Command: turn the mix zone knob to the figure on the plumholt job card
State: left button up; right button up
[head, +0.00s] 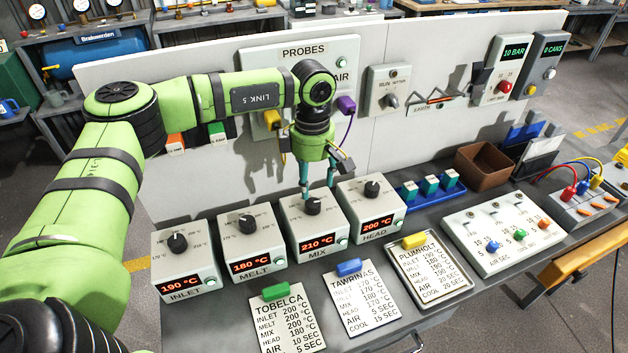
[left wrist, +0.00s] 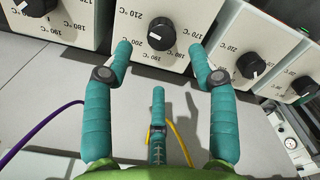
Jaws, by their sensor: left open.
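The mix zone box (head: 322,230) stands third in the row of four-sided control boxes, with its red display reading 210 °C. Its black knob (head: 313,206) has a white pointer mark and shows near the top centre of the left wrist view (left wrist: 161,34). My left gripper (head: 318,190) hangs just above and behind the knob. In the left wrist view its teal fingers are open, with fingertips to either side of the knob and no visible grip. The Plumholt job card (head: 432,268) lies at the right of the cards, under a yellow clip; its mix figure is too small to read surely. My right gripper is not in view.
Inlet (head: 187,262), melt (head: 251,244) and head (head: 371,210) boxes flank the mix box closely. The probes panel (head: 300,62) is behind my arm, with purple and yellow cables near the gripper. Other cards (head: 287,320) lie in front. A timer panel (head: 502,235) stands right.

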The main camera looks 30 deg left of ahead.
aim_at(312, 202)
pick_arm(q)
jog(key=shift+w+f, duration=0.15)
jog(key=shift+w, duration=0.05)
jog(key=f, duration=0.1)
jog(key=s+f+p, duration=0.1)
jog(key=f+p, duration=0.1)
jog(key=shift+s+d+f, duration=0.15)
jog(key=shift+d+f, duration=0.1)
jog(key=shift+f, duration=0.15)
jog(key=shift+w+f+p, duration=0.2)
jog(key=shift+f+p, duration=0.25)
jog(key=shift+f, duration=0.6)
jog(key=shift+w+a+f, duration=0.1)
jog(key=shift+a+f, duration=0.05)
jog(key=shift+f, duration=0.2)
jog(key=shift+r, duration=0.1)
jog(key=c, duration=1.1)
jog(key=shift+c, duration=0.2)
jog(key=o, duration=1.1)
jog(key=shift+o, duration=0.2)
notch_tip(312, 202, up, 12)
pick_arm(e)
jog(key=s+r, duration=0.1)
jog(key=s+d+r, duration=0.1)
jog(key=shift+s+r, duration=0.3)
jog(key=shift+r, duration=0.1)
